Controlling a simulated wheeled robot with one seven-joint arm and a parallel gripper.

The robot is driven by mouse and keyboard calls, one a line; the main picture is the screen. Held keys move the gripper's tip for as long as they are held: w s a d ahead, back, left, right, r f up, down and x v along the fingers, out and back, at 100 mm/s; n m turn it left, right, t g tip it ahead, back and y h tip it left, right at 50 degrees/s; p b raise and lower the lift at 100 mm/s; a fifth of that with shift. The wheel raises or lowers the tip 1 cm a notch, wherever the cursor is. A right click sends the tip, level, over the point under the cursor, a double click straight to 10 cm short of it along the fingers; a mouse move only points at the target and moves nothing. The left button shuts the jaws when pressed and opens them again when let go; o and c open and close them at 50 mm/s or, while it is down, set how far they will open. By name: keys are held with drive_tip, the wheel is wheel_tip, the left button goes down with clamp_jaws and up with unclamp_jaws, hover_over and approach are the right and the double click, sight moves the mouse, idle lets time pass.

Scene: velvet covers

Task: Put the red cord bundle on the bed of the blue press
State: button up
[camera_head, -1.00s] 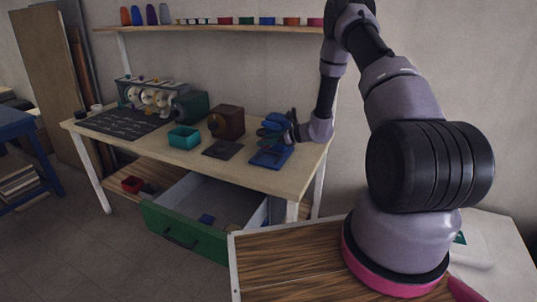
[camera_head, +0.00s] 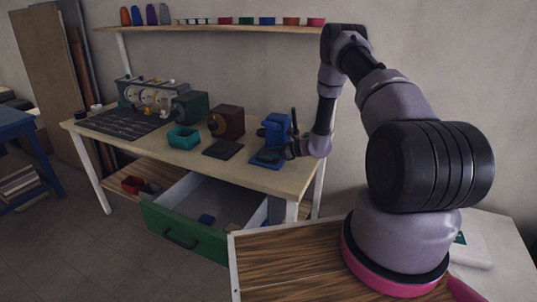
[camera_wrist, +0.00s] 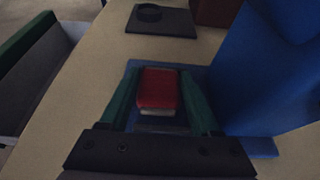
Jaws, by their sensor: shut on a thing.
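The red cord bundle (camera_wrist: 158,88) is a small red block with a pale band at its near side, seen in the wrist view. My gripper (camera_wrist: 160,82) is shut on it, with one green finger on each side. The bundle is over the flat bed (camera_wrist: 196,76) of the blue press; I cannot tell whether it touches the bed. The blue press body (camera_wrist: 265,80) rises just to the right of the fingers. In the head view the press (camera_head: 277,128) stands at the right end of the bench, with my gripper (camera_head: 284,153) low at its bed. The bundle is not distinguishable there.
A dark plate (camera_head: 223,149), a brown box-like machine (camera_head: 228,121) and a teal tray (camera_head: 184,138) stand left of the press on the bench (camera_head: 130,143). A green-fronted drawer (camera_head: 184,233) is open below. A shelf (camera_head: 220,28) hangs above.

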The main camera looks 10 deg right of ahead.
drive_tip(key=o, duration=1.5)
drive_tip(key=shift+f, duration=0.1)
drive_tip(key=shift+c, duration=0.2)
drive_tip(key=shift+s+d+r, duration=0.1)
drive_tip(key=shift+d+r, duration=0.15)
drive_tip(key=shift+d, duration=0.05)
drive_tip(key=v, duration=1.1)
drive_tip(key=shift+s+d, duration=0.1)
drive_tip(key=shift+s, duration=0.1)
drive_tip(key=s+a+r+n+g, duration=0.2)
drive_tip(key=s+a+r+n, duration=0.15)
drive_tip(key=r, duration=0.65)
drive_tip(key=s+a+r+n+g+h, duration=0.15)
drive_tip(key=s+r+n, duration=0.25)
drive_tip(key=r, duration=0.5)
drive_tip(key=s+a+r+n+g, duration=0.2)
drive_tip(key=s+a+r+n, duration=0.15)
drive_tip(key=r, duration=0.65)
drive_tip(key=s+d+r+n+t+h, duration=0.2)
drive_tip(key=s+r+n, duration=0.3)
drive_tip(key=s, duration=0.6)
drive_tip(key=s+d+r+n+t+h, duration=0.3)
drive_tip(key=s+r+n+h, duration=0.2)
drive_tip(key=s+r, duration=0.4)
drive_tip(key=s, duration=0.2)
drive_tip(key=shift+s+d+r, duration=0.15)
drive_tip(key=shift+s+r, duration=0.25)
